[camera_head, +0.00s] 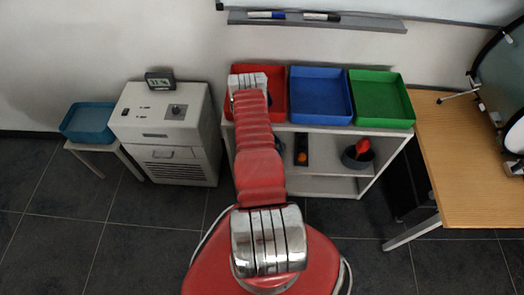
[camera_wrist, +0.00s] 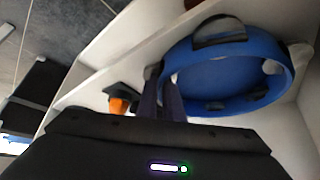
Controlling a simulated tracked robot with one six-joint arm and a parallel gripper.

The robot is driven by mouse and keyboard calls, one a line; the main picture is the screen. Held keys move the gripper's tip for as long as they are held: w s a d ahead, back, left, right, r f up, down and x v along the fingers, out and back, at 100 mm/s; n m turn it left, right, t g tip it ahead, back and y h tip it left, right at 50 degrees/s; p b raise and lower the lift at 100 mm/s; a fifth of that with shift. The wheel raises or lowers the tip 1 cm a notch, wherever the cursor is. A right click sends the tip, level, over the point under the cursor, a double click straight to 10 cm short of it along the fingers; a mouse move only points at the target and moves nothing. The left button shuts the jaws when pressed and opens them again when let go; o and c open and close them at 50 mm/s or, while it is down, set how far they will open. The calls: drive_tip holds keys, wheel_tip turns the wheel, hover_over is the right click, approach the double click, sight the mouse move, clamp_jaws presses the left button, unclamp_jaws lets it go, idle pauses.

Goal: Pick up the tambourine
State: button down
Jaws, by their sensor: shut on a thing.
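In the wrist view a blue tambourine (camera_wrist: 220,68) with dark slots and pale jingle openings sits in a white shelf compartment, its ring seen at a slant. The fingers of my gripper (camera_wrist: 161,82) are closed on the left part of its rim. The far side of the rim lies close to the white shelf wall.
The white shelf (camera_head: 340,187) carries red (camera_head: 277,88), blue (camera_head: 320,97) and green (camera_head: 381,99) trays. An orange-and-dark item (camera_wrist: 118,104) is left of my fingers. A wooden table (camera_head: 465,160) stands at right.

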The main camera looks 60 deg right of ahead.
drive_tip(key=shift+r, duration=0.15)
idle(0.5)
drive_tip(key=shift+s+r, duration=0.15)
drive_tip(key=shift+r, duration=0.65)
wheel_tip(320, 180, up, 6)
drive_tip(key=shift+f, duration=0.2)
drive_tip(key=s+a, duration=0.4)
drive_tip(key=s, duration=0.5)
drive_tip(key=s+a, duration=0.4)
drive_tip(key=s, duration=0.5)
drive_tip(key=shift+f, duration=0.2)
drive_tip(key=shift+s, duration=0.1)
